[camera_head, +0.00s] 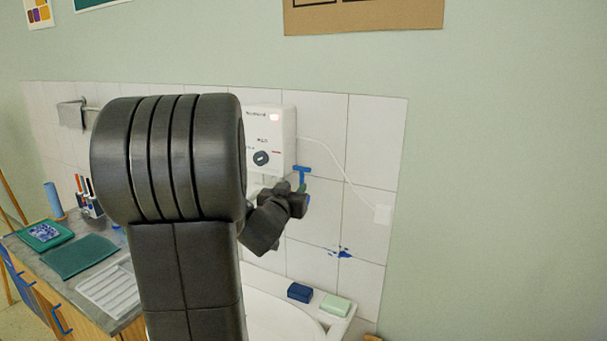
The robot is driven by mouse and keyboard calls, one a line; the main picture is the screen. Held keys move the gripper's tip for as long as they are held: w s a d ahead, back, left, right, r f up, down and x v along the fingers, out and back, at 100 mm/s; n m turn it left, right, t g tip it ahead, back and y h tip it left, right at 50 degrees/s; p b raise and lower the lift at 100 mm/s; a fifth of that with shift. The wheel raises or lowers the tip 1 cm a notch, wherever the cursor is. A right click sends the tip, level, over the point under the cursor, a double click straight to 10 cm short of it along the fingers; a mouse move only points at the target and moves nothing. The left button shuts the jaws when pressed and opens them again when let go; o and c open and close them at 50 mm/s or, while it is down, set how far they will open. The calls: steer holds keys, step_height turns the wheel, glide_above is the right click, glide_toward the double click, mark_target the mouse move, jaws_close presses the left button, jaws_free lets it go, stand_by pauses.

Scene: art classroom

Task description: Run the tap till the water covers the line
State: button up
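A white wall box (284,131) with a lit red lamp and a dark knob hangs on the tiles. A blue T-shaped handle (302,170), which looks like the tap's lever, shows just below its right side. My dark gripper (296,197) is at or just in front of the handle's lower end; I cannot tell whether they touch, or whether its fingers are open. The white sink (262,304) lies below, mostly hidden behind my arm. No water, spout or fill line can be made out.
Dark blue (300,292) and pale green (335,304) blocks sit on the sink's right rim. Left of my arm, the counter holds a ribbed white drainer (108,287), a green mat (80,256) and a green tray (44,235). A white cable runs to a wall plate (383,214).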

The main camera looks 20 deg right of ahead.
mark_target(301, 178)
steer(key=p+x, duration=0.2)
steer(key=x, duration=0.8)
steer(key=shift+w+d, duration=0.1)
jaws_close()
